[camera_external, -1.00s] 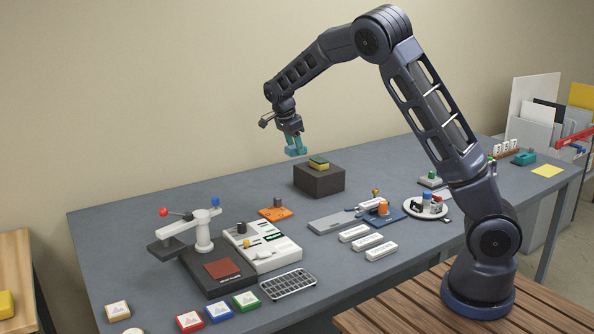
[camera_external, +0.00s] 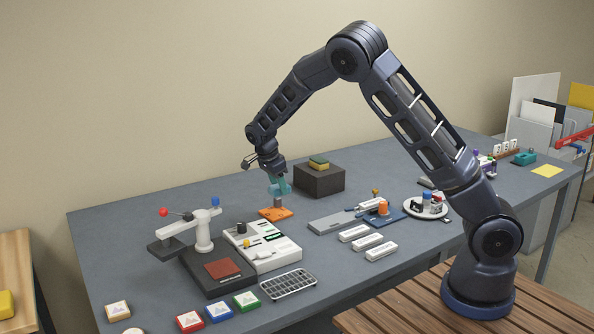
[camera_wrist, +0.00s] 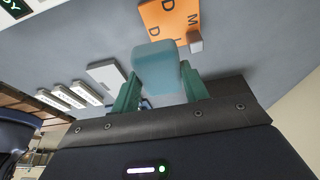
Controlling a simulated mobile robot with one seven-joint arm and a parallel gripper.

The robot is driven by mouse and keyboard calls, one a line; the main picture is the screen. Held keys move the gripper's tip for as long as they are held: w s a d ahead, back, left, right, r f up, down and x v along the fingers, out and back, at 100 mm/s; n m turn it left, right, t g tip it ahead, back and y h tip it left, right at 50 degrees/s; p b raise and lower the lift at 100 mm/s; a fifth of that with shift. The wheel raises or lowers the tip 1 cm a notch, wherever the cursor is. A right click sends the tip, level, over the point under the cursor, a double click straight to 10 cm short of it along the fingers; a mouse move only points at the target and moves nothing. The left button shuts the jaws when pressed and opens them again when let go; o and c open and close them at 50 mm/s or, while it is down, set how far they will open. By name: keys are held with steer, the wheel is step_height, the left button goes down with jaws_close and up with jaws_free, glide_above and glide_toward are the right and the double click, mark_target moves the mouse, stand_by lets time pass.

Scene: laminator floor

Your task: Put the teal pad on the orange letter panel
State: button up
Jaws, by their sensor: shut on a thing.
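The teal pad (camera_wrist: 158,68) is a pale teal block held between the two green fingers of my gripper (camera_wrist: 160,88) in the wrist view. In the external view, my gripper (camera_external: 278,184) holds the teal pad (camera_external: 281,188) low, just above the orange letter panel (camera_external: 270,212). That panel lies flat on the grey table and has a small grey-brown knob standing on it. In the wrist view, the orange letter panel (camera_wrist: 164,16) shows black letters beyond the pad, and part of it is hidden behind the pad. A small gap seems to remain between pad and panel.
A dark box (camera_external: 320,181) with a yellow-green block (camera_external: 318,163) on top stands behind and right of the panel. A white device (camera_external: 262,250) with knobs is in front-left. A grey slab (camera_external: 333,223) lies to the right.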

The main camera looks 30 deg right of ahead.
mark_target(282, 215)
steer(key=shift+f, duration=4.05)
steer(key=shift+f, duration=0.1)
steer(key=o, duration=1)
steer(key=shift+c, duration=0.2)
